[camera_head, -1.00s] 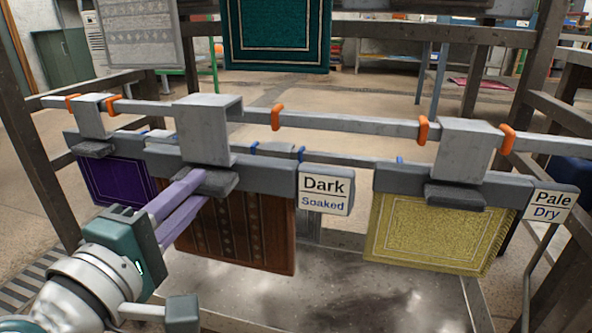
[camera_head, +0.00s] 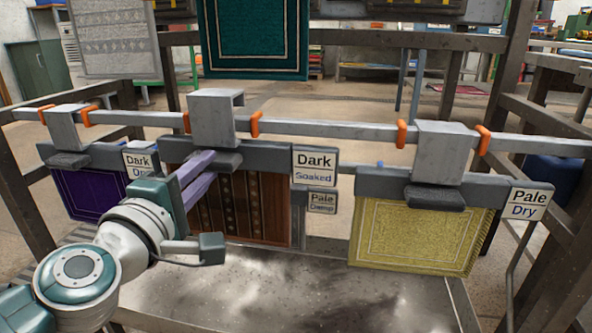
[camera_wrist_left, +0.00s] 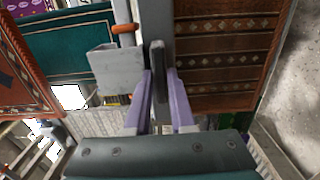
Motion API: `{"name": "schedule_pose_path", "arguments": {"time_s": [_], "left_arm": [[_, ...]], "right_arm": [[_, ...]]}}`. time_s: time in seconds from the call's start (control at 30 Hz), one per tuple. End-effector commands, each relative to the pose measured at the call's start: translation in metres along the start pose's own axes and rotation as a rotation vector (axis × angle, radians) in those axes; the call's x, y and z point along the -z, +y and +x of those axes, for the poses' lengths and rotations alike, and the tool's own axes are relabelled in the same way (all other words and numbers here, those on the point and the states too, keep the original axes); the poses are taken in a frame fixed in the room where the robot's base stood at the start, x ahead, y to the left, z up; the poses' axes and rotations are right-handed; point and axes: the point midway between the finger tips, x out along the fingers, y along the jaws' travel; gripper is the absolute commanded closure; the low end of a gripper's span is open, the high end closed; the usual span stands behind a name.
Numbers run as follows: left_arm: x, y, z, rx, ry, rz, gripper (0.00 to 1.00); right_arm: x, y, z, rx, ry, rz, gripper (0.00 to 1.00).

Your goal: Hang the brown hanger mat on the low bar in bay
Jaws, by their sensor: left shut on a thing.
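The brown mat (camera_head: 240,215) hangs from a grey hanger with a wide metal hook (camera_head: 214,120) and a tag reading "Dark Soaked" (camera_head: 315,166). My left gripper (camera_head: 208,168) is shut on the dark tab below the hook. The hook's top stands above the low bar (camera_head: 330,131); I cannot tell whether it touches the bar. In the left wrist view the purple fingers (camera_wrist_left: 156,85) pinch the dark tab, with the brown mat (camera_wrist_left: 225,60) to the right. My right gripper is not in view.
A purple mat (camera_head: 85,193) hangs at left and a yellow mat (camera_head: 415,235), tagged "Pale Dry", at right. Orange stops (camera_head: 255,124) mark bays on the bar. A "Pale Damp" tag (camera_head: 322,202) shows behind. A green mat (camera_head: 253,40) hangs above. Dark posts (camera_head: 505,90) frame the rack.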

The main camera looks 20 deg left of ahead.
Motion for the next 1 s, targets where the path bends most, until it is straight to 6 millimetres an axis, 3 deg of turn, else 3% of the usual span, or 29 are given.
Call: {"name": "schedule_pose_path", "arguments": {"time_s": [0.17,0.23,0.5,0.97,1.0], "left_arm": [[0.001,0.001,0.017,-0.005,0.002,0.0,1.0],[0.001,-0.011,0.015,-0.002,0.001,0.001,1.0],[0.0,-0.026,0.015,-0.003,0.001,0.0,1.0],[0.0,-0.028,0.015,-0.004,0.001,0.0,1.0],[0.0,-0.028,0.015,-0.004,0.001,0.0,0.75]], "right_arm": [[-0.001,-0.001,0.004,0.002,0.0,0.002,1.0],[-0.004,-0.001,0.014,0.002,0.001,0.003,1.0],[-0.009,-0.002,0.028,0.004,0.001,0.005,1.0],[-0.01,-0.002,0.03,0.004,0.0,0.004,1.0],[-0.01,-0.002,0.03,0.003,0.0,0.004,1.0]]}}
